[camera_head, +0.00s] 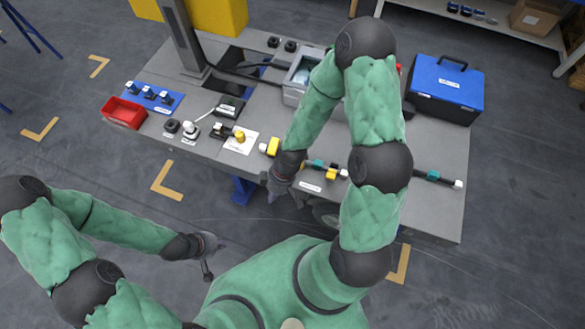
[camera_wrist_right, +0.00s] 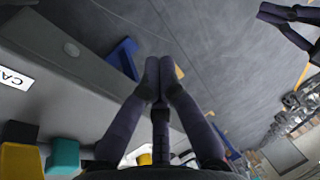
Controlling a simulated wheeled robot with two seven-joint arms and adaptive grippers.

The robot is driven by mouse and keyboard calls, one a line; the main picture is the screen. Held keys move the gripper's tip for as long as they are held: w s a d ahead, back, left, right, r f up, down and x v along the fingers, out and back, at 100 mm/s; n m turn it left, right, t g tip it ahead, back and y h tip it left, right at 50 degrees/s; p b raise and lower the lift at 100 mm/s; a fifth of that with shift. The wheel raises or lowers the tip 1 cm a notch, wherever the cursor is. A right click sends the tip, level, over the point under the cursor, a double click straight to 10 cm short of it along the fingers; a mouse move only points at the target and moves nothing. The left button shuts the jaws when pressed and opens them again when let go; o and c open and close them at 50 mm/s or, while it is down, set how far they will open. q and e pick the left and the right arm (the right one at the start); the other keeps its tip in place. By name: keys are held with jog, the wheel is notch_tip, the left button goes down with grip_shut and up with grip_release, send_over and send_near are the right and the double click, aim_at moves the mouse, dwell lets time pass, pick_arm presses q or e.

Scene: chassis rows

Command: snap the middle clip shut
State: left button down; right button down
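A row of small blocks on a dark cable lies along the table's front edge in the head view. It shows a yellow block (camera_head: 273,146), a teal block (camera_head: 318,164), a smaller yellow block (camera_head: 331,174) and a teal block (camera_head: 433,176) on the right. My right arm hides part of the row, so I cannot tell which is the middle clip or whether it is open. My right gripper (camera_head: 277,190) is at the front edge; its fingertips (camera_wrist_right: 160,75) meet, empty, in the wrist view. A yellow block (camera_wrist_right: 20,160) and teal block (camera_wrist_right: 62,156) show there. My left gripper (camera_head: 211,250) hangs away from the table.
A red bin (camera_head: 124,113), a blue mat (camera_head: 152,97) with small parts and a grey box (camera_head: 298,80) stand on the table (camera_head: 247,95). A blue toolbox (camera_head: 447,87) stands at the back right. The floor before the table is clear.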

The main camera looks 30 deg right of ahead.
jog(key=d+r+n, duration=0.2)
jog(key=r+n, duration=0.3)
jog(key=n, duration=0.1)
jog(key=d+r+n+g+h, duration=0.1)
jog(key=d+r+n, duration=0.2)
jog(key=r+n, duration=0.3)
jog(key=d+r+n, duration=0.3)
jog(key=r+n, duration=0.2)
jog(key=n, duration=0.1)
jog(key=shift+w+d+r+h, duration=0.25)
jog(key=shift+w+r+h, duration=0.1)
jog(key=shift+h, duration=0.05)
jog(key=shift+f, duration=0.1)
jog(key=f+b, duration=0.2)
jog(key=f, duration=0.1)
jog(key=f+b, duration=0.2)
jog(key=f, duration=0.1)
jog(key=f+b, duration=0.2)
jog(key=f, duration=0.1)
jog(key=shift+w+d+f, duration=0.2)
jog(key=shift+d+f, duration=0.05)
jog(key=shift+f, duration=0.05)
jog(key=shift+w+d+r+b, duration=0.2)
jog(key=shift+w+d+b, duration=0.1)
jog(key=shift+d, duration=0.05)
jog(key=shift+g, duration=0.3)
